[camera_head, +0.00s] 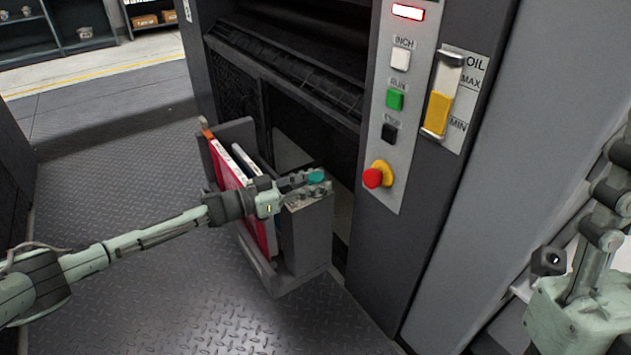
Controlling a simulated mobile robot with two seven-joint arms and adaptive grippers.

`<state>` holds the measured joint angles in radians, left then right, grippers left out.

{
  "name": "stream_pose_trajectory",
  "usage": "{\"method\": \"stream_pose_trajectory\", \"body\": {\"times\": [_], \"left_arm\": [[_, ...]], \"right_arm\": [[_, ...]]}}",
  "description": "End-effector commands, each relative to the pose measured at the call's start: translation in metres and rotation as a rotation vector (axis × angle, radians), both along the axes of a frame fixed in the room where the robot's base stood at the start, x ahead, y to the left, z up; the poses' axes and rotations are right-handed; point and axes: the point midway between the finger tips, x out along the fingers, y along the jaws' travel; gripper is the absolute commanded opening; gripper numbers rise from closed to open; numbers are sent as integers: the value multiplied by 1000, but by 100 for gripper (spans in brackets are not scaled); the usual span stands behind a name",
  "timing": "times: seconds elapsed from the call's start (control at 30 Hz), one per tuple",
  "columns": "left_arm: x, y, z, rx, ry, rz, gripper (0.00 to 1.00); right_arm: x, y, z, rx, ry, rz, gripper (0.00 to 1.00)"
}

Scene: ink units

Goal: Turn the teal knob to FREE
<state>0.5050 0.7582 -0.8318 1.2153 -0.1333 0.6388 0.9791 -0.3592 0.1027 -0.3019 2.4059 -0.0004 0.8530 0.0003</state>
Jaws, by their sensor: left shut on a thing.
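The teal knob (316,177) sits on top of the grey end block (308,215) of an ink unit that stands out from the machine, low in the middle of the view. My left gripper (306,180) reaches in from the left and is shut on the knob, with the fingers at its side. The knob's marks, including FREE, are too small to read and partly hidden by the fingers.
The control panel has a red stop button (373,178), a green RUN button (395,98) and an oil gauge (441,95). Red and white plates (226,165) stand in the unit beside my left wrist. The tread-plate floor (120,180) at left is clear. Shelves (80,30) stand far back.

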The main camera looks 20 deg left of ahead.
Motion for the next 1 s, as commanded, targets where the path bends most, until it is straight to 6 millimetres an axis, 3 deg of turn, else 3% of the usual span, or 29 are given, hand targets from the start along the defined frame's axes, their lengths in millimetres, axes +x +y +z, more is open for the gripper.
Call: {"method": "stream_pose_trajectory", "body": {"times": [0.1,0.13,0.3,0.67,1.0], "left_arm": [[1,1,1,0,0,2,2],[1,1,1,0,0,2,32],[0,0,0,0,0,2,53],[-3,4,-1,1,1,2,53],[-45,51,-2,4,3,4,53]], "right_arm": [[0,0,0,0,0,0,40],[0,0,0,0,0,0,40],[0,0,0,0,0,0,40],[1,0,0,-1,2,-1,40],[0,0,0,0,1,0,40]]}}
